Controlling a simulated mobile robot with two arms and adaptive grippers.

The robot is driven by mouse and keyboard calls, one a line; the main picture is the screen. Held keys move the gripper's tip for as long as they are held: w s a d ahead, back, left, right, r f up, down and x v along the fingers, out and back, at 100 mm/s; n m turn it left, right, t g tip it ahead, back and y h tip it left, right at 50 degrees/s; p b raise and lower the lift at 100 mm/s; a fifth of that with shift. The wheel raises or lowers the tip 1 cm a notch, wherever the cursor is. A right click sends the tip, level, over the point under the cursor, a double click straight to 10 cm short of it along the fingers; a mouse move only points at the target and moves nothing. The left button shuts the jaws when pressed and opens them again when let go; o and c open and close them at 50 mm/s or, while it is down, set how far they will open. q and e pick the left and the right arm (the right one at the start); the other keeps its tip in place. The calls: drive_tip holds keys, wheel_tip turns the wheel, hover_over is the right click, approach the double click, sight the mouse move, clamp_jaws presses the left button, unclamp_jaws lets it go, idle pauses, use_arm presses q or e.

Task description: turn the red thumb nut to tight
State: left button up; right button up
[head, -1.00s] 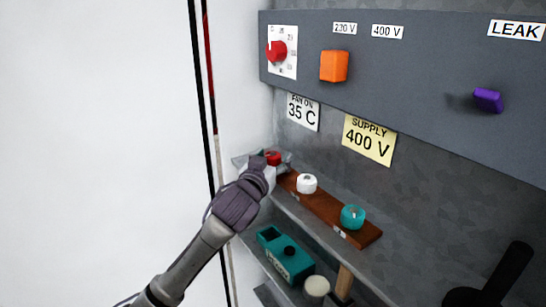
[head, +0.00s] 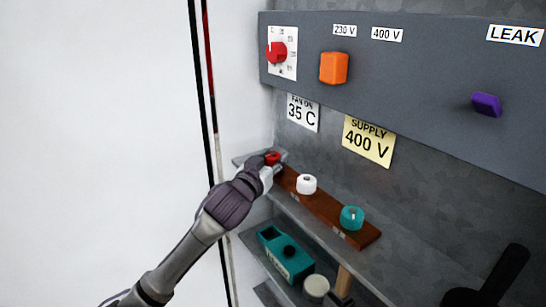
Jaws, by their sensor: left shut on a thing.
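The red thumb nut (head: 272,158) sits at the far left end of a brown wooden strip (head: 325,208) on the grey shelf. A white nut (head: 306,184) and a teal nut (head: 352,218) stand along the same strip to its right. My left gripper (head: 271,167) is at the red nut, shut on it, with the nut's top showing just beyond the fingers. The fingertips are small and partly hidden by the wrist. My right gripper is not in view.
Above is a dark panel with a red dial (head: 276,52), an orange switch (head: 334,68) and a purple knob (head: 487,104). A teal box (head: 285,254) and a cream round piece (head: 316,286) lie below the shelf. A black lever (head: 505,275) stands at lower right.

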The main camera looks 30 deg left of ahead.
use_arm(q)
drive_tip(key=m+h+p, duration=0.2)
drive_tip(key=h, duration=0.1)
drive_tip(key=m+h+p, duration=0.1)
drive_tip(key=m+h, duration=0.1)
drive_tip(key=h, duration=0.1)
drive_tip(key=shift+a+r+h+p, duration=0.15)
drive_tip(key=shift+r+h+p, duration=0.05)
drive_tip(key=shift+h+p, duration=0.15)
drive_tip(key=m+h+p, duration=0.1)
drive_tip(key=m+g+h+p, duration=0.1)
drive_tip(key=h+p, duration=0.1)
drive_tip(key=shift+r+m, duration=0.2)
drive_tip(key=shift+m, duration=0.1)
drive_tip(key=shift+m+g+h+p, duration=0.6)
drive_tip(key=shift+m+h+p, duration=0.1)
drive_tip(key=shift+h+p, duration=0.35)
drive_tip(key=shift+f+m+g+h+p, duration=0.15)
drive_tip(key=shift+m+g+h+p, duration=0.5)
drive_tip(key=shift+h, duration=0.35)
drive_tip(key=shift+f+m+g+h, duration=0.15)
drive_tip(key=shift+m+g+h, duration=0.5)
drive_tip(key=shift+h, duration=0.15)
drive_tip(key=shift+m+g+h, duration=0.8)
drive_tip(key=shift+g, duration=0.2)
drive_tip(key=shift+b, duration=0.3)
